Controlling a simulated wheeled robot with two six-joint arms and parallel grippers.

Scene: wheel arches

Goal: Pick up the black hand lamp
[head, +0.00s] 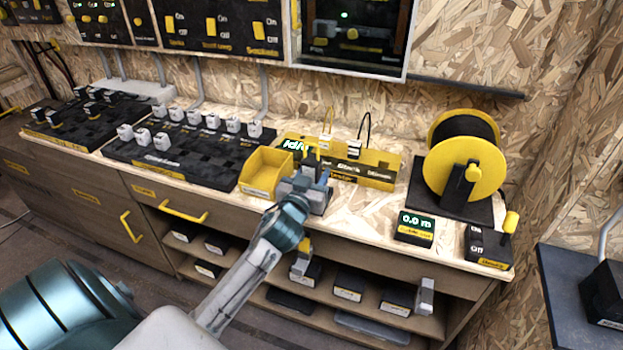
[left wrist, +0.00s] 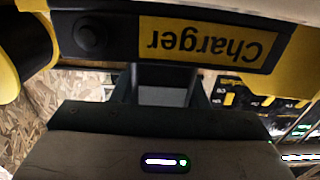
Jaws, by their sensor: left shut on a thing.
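My left gripper (head: 308,188) is at the back bench, just right of the yellow bin and in front of the yellow charger strip. Its jaws are shut on a dark thing, which I take to be the black hand lamp (head: 324,174); the gripper hides most of it. In the left wrist view the two dark fingers (left wrist: 163,95) are close in front of a black bar with an upside-down yellow "Charger" label (left wrist: 207,42). I cannot tell whether the lamp is clear of the bench. My right gripper is not in view.
A yellow bin (head: 263,172) stands close beside the gripper. A yellow cable reel (head: 466,155), a small display box (head: 415,228) and a black switch box (head: 487,247) stand right. Some bare bench lies between gripper and reel.

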